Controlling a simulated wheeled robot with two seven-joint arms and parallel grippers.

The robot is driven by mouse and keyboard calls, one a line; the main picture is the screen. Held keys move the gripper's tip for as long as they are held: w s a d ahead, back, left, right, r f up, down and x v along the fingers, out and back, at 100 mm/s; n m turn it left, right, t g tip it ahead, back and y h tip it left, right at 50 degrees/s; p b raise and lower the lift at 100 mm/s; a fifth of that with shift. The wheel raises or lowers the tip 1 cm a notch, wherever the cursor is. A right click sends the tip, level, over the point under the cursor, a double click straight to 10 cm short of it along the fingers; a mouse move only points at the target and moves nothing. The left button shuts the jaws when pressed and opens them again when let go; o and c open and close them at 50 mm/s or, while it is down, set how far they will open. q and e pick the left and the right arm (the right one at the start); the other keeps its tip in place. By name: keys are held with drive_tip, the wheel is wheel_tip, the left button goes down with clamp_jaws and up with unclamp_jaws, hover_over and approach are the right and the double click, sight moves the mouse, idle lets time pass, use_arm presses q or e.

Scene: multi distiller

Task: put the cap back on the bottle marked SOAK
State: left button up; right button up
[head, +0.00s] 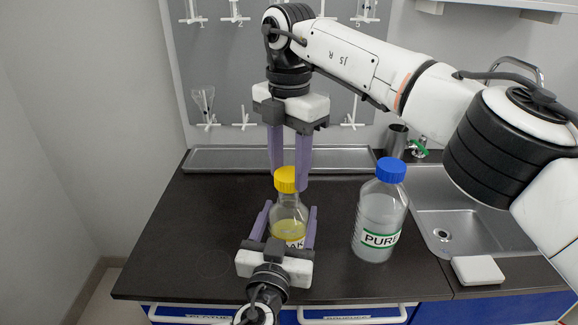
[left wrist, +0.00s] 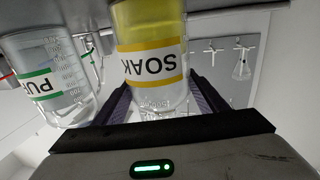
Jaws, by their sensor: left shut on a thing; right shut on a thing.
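The bottle marked SOAK (head: 289,221) stands on the dark counter with yellow liquid in it; its label also shows in the left wrist view (left wrist: 152,62). My left gripper (head: 285,222) is shut on this bottle's body, one finger on each side. The yellow cap (head: 285,179) is at the top of the bottle's neck, upright. My right gripper (head: 289,178) comes down from above and is shut on the cap between its purple fingers. Whether the cap is seated on the neck or just above it, I cannot tell.
A bottle marked PURE (head: 379,215) with a blue cap (head: 391,170) stands to the right. A sink (head: 465,225) with a white block (head: 478,270) by it lies further right. A metal tray (head: 230,158) runs along the back. The counter's left side is clear.

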drive_tip(key=shift+f, duration=0.9)
drive_tip(key=shift+f, duration=0.55)
use_arm(q)
drive_tip(key=c, duration=0.6)
use_arm(e)
drive_tip(key=m, duration=1.1)
drive_tip(key=shift+m, duration=0.3)
drive_tip(key=m, duration=0.4)
drive_tip(key=shift+m, duration=0.3)
drive_tip(key=o, duration=1)
